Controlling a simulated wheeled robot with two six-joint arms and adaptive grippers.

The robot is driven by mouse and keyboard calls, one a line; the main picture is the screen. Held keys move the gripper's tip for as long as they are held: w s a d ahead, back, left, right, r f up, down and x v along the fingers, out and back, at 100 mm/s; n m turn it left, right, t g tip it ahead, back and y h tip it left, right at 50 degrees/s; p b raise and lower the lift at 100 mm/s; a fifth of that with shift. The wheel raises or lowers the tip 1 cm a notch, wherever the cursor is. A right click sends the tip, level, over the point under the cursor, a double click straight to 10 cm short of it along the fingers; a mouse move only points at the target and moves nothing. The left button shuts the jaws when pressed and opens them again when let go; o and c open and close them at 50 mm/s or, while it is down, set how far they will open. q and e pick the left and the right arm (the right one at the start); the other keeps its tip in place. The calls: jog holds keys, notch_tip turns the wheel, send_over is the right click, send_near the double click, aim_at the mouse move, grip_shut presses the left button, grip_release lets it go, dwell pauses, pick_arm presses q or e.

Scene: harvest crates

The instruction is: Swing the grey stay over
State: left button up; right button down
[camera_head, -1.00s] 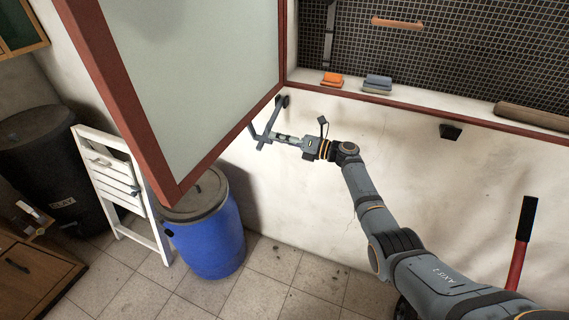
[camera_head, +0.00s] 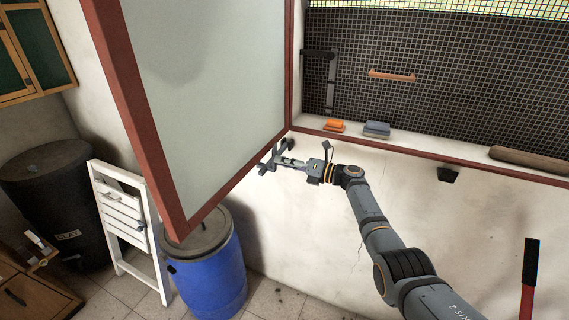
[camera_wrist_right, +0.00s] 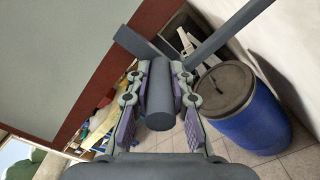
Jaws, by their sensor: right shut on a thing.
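The grey stay (camera_head: 274,153) sits at the bottom corner of the open red-framed window sash (camera_head: 172,190), near the sill. In the right wrist view its grey bars (camera_wrist_right: 218,38) run out to the upper right and upper left. A grey round handle (camera_wrist_right: 160,108) on it lies between my right fingers. My right gripper (camera_head: 277,162) is shut on this handle, reaching in from the right just below the sill; the wrist view shows both fingers (camera_wrist_right: 160,92) on either side of it. My left gripper is not in view.
A dark bracket (camera_head: 448,174) is on the wall.

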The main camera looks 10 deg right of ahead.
jog(key=shift+w+d+r, duration=0.1)
jog(key=shift+w+r, duration=0.05)
jog(key=shift+r, duration=0.4)
jog(key=c, duration=1.5)
grip_release()
jog(key=shift+c, duration=0.2)
jog(key=o, duration=0.3)
jog(key=shift+f, duration=0.15)
jog(key=shift+o, duration=0.2)
jog(key=shift+f, duration=0.1)
jog(key=shift+s+d, duration=0.2)
jog(key=shift+d, duration=0.1)
jog(key=v, duration=1.1)
jog(key=shift+s+d, duration=0.1)
jog(key=shift+s, duration=0.05)
